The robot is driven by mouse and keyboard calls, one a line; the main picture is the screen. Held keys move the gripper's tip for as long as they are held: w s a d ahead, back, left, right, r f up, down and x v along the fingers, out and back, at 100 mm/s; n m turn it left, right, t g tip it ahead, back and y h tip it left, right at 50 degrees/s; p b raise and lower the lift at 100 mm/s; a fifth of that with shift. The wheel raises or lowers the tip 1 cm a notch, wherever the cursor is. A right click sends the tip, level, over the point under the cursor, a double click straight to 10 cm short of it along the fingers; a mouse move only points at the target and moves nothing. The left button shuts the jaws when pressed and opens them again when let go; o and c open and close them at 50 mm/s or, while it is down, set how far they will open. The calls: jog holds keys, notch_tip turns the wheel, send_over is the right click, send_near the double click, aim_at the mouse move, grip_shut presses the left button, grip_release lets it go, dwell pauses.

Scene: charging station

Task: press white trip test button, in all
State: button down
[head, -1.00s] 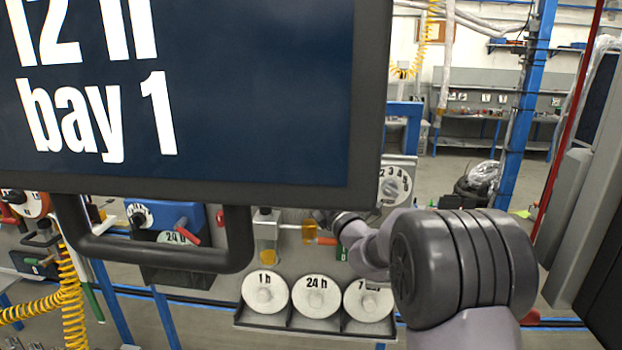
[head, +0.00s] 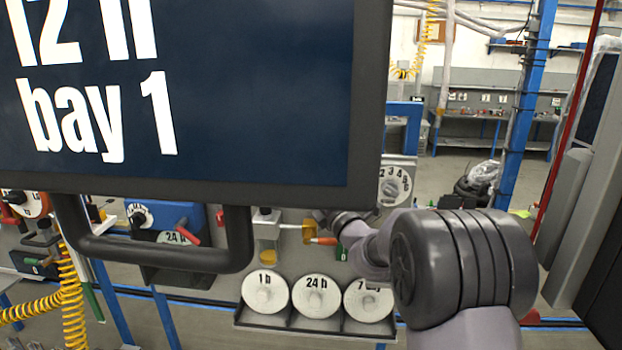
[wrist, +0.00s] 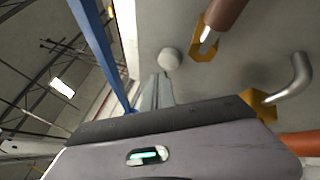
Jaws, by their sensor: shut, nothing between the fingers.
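The white round button (wrist: 171,58) sticks out of a grey panel in the wrist view. My gripper (wrist: 160,78) is shut and empty, with its fingertips just below and left of the button. I cannot tell whether they touch it. In the head view my gripper (head: 328,217) is small and partly hidden by my own wrist, in front of the grey panel (head: 290,250). I cannot make out the white button in the head view.
Beside the button are a yellow fitting with a brown-orange handle (wrist: 228,15) and a bent metal lever (wrist: 292,80). Three white dials (head: 316,296) sit below my gripper on the panel. A large "bay 1" screen (head: 250,90) blocks the upper left.

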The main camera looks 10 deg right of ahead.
jog(key=shift+w+d+p, duration=0.1)
jog(key=shift+w+p, duration=0.3)
jog(key=shift+w+d+p, duration=0.15)
jog(key=shift+w+p, duration=0.2)
jog(key=shift+w, duration=0.05)
dwell(0.7)
jog(key=shift+s, duration=0.15)
jog(key=shift+s+a, duration=0.25)
jog(key=shift+s, duration=0.4)
jog(key=shift+s+a+b, duration=0.25)
jog(key=shift+s, duration=0.55)
jog(key=shift+s+a+b, duration=0.25)
jog(key=shift+s+a, duration=0.05)
jog(key=shift+s, duration=0.5)
jog(key=shift+s+a+b, duration=0.25)
jog(key=shift+s, duration=0.55)
